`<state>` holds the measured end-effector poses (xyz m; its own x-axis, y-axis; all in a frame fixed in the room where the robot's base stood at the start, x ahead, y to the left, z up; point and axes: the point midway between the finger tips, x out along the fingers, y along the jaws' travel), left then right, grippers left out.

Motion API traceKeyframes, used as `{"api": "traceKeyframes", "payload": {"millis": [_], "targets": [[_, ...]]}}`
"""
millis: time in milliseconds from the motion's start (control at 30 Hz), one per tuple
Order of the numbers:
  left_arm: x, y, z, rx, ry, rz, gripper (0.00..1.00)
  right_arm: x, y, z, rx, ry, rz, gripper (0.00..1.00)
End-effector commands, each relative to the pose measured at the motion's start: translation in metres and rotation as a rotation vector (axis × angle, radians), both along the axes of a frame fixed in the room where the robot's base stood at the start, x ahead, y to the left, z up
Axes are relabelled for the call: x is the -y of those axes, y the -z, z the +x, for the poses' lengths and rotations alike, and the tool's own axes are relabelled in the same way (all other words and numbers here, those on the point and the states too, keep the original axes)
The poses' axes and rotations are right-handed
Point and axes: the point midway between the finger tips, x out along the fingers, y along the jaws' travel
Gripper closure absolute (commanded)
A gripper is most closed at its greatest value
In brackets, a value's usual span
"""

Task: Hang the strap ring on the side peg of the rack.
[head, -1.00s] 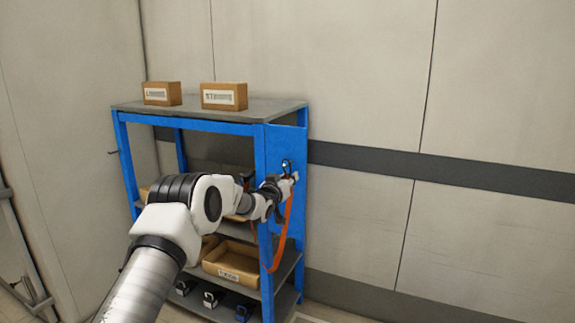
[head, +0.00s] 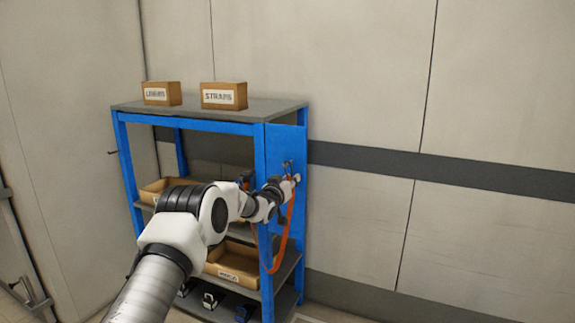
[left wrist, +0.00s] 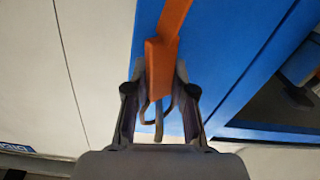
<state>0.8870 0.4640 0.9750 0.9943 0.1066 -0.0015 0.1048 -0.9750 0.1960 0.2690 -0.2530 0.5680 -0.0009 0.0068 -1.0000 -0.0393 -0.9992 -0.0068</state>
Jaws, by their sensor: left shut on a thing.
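The blue rack (head: 260,150) stands against the wall, with a small dark side peg (head: 287,163) on its right side panel. My left gripper (head: 294,179) is at that panel, just below the peg. It is shut on the strap ring (left wrist: 158,120), whose grey loop shows between the fingers in the left wrist view. The orange strap (head: 289,215) hangs from the gripper in a long loop beside the rack. The strap also shows in the left wrist view (left wrist: 165,60). The ring is too small in the head view to tell whether it touches the peg. My right gripper is out of view.
A box labelled STRAPS (head: 224,96) and another box (head: 162,93) stand on the top shelf. Open bins (head: 232,276) sit on lower shelves, with small dark items (head: 212,299) at the bottom. The wall area right of the rack is clear.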

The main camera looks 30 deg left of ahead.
Motion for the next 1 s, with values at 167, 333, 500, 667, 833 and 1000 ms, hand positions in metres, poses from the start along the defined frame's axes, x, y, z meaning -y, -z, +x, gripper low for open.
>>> {"api": "traceKeyframes", "payload": {"millis": [167, 333, 500, 667, 833, 1000], "targets": [[0.0, -0.001, 0.0, 0.001, 0.0, 0.0, 1.0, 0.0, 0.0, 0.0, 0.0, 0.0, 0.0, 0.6], [0.0, 0.0, 0.0, 0.0, 0.0, 0.0, 0.47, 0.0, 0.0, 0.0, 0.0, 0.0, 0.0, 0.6], [0.0, 0.0, 0.0, 0.0, 0.0, 0.0, 0.47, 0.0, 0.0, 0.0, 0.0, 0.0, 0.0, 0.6], [0.0, 0.0, -0.003, 0.0, -0.001, -0.002, 0.47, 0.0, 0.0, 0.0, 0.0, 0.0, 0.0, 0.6], [0.001, -0.001, -0.021, -0.002, 0.0, -0.003, 0.47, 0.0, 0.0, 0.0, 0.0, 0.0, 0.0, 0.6], [0.006, -0.001, -0.058, -0.002, -0.001, -0.005, 0.47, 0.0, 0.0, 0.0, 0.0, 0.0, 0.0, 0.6]]}}
